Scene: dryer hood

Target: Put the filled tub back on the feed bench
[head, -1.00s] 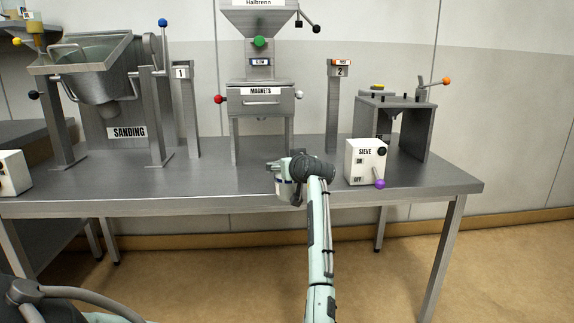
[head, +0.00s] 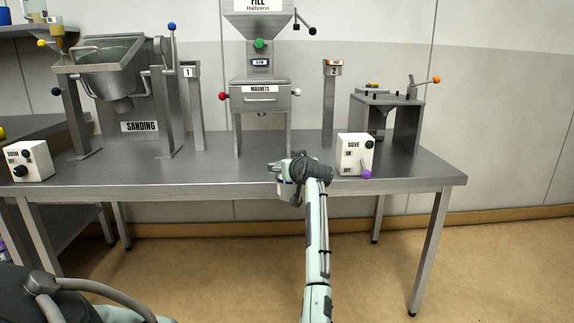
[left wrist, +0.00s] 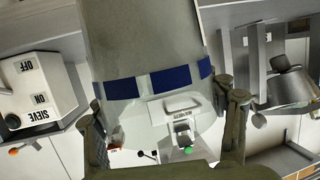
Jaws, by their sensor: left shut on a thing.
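The tub (left wrist: 145,45) is pale grey with a band of dark blue blocks, and fills the upper middle of the left wrist view. My left gripper (left wrist: 160,105) is shut on it, one finger on each side. In the head view my left gripper (head: 284,172) is near the front edge of the steel bench (head: 225,178). The tub's contents are hidden. I cannot tell which bench is the feed bench. My right gripper is not in view.
The steel bench carries the SANDING machine (head: 120,75), the MAGNETS hopper (head: 261,95), the SIEVE switch box (head: 356,155), another switch box (head: 28,162) and a sieve stand (head: 402,125). A darker bench (head: 35,128) stands at far left. Open floor (head: 500,265) lies right.

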